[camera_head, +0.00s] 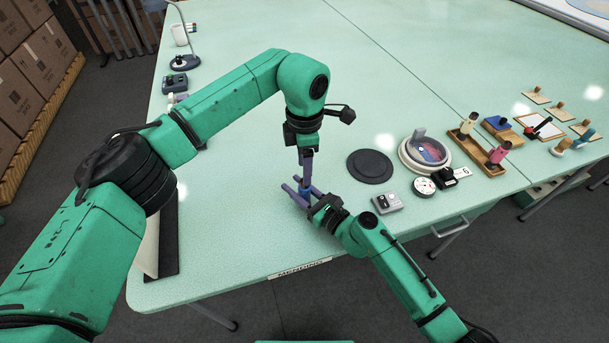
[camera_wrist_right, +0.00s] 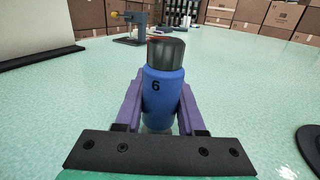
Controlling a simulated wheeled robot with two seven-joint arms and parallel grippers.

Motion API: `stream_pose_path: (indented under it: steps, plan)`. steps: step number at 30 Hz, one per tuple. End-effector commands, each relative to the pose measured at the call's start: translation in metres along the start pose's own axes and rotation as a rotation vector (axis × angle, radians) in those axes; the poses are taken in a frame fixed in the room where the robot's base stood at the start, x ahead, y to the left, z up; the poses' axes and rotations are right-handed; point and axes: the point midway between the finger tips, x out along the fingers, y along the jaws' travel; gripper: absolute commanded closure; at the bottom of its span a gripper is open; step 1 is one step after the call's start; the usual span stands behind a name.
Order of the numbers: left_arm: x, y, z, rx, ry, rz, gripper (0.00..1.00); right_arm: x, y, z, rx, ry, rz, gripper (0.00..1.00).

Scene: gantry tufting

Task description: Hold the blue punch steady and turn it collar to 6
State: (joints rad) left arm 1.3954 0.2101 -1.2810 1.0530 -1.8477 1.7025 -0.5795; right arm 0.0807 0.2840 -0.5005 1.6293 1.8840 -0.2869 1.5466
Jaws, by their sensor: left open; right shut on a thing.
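The blue punch (camera_wrist_right: 164,100) stands upright in the right wrist view, with a black 6 on its body. A dark grey collar (camera_wrist_right: 166,52) caps it, with a little red at its upper edge. My right gripper (camera_head: 300,192) is shut on the punch's body, with one purple finger on each side; its fingers also show in the right wrist view (camera_wrist_right: 160,105). My left gripper (camera_head: 306,172) is open and points down just above the punch in the head view. Its fingers overlap the punch there, and I cannot tell whether they touch it.
A black round mat (camera_head: 370,166) lies right of the grippers, with a grey box (camera_head: 387,203) and a round dial (camera_head: 424,186) nearby. A wooden tray (camera_head: 470,150) with several punches stands farther right. The green tabletop (camera_head: 235,215) is clear left of the grippers.

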Motion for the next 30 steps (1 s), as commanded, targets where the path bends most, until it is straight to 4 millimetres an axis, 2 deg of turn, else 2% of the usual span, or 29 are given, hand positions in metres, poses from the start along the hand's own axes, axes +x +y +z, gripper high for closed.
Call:
stream_pose_path:
  steps: [3, 6, 14, 16, 19, 20, 30]
  plan:
    - [0.024, 0.000, 0.000, -0.001, -0.001, -0.002, 0.40, 0.000, 0.000, -0.001, 0.000, 0.002, 0.000, 1.00]
    - [0.036, 0.000, 0.000, 0.000, -0.001, -0.001, 0.40, -0.001, 0.000, -0.001, 0.000, 0.003, -0.001, 1.00]
    - [0.040, 0.000, 0.000, 0.001, -0.002, 0.000, 0.40, -0.001, 0.000, -0.002, 0.000, 0.003, -0.001, 1.00]
    - [0.040, 0.000, 0.000, 0.001, -0.002, 0.000, 0.59, -0.001, 0.000, -0.002, 0.000, 0.003, -0.001, 1.00]
    - [0.040, 0.000, 0.000, 0.001, -0.002, 0.000, 0.97, -0.001, 0.000, -0.002, 0.000, 0.003, -0.001, 1.00]
    - [0.040, 0.000, 0.000, 0.001, -0.002, 0.000, 1.00, -0.001, 0.000, -0.002, 0.000, 0.003, -0.001, 1.00]
    - [0.039, 0.001, 0.000, -0.024, -0.002, 0.001, 1.00, -0.001, 0.000, -0.002, 0.000, 0.004, -0.001, 1.00]
